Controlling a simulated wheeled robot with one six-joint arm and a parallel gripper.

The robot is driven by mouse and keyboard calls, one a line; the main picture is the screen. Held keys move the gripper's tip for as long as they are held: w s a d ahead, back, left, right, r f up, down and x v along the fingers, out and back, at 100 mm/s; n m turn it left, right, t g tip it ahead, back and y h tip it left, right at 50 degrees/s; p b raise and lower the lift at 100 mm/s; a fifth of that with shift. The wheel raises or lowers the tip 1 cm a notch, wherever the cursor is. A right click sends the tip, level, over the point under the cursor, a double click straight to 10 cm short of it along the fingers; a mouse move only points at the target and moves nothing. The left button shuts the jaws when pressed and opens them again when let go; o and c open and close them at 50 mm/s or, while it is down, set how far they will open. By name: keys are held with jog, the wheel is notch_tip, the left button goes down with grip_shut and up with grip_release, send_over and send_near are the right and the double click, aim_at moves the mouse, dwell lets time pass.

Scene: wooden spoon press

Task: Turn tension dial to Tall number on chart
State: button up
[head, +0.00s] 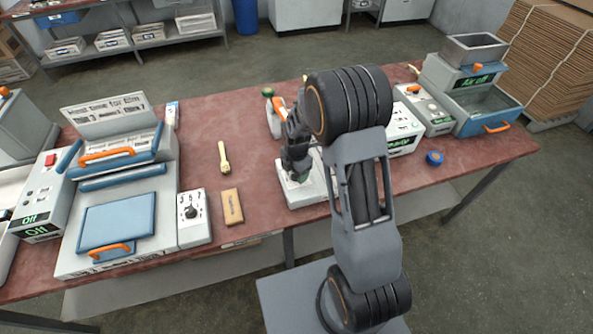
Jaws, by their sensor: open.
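My gripper (297,176) points down over a white device (301,193) near the front middle of the table. It is open. The arm and gripper cover much of this device, and I cannot tell whether the fingers touch anything on it. A small dark green part shows by the fingertips. A white box with a black knob (191,212) stands to the left, beside the press. I cannot tell which control is the tension dial. No chart with the word Tall can be read at this size.
The blue and white press (123,213) fills the table's left side. A wooden spoon (223,157) and wooden block (232,206) lie between it and my gripper. A blue round object (434,158) and an air unit (484,106) are on the right. The red tabletop (228,115) is clear behind the spoon.

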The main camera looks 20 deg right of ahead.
jog(key=c, duration=0.9)
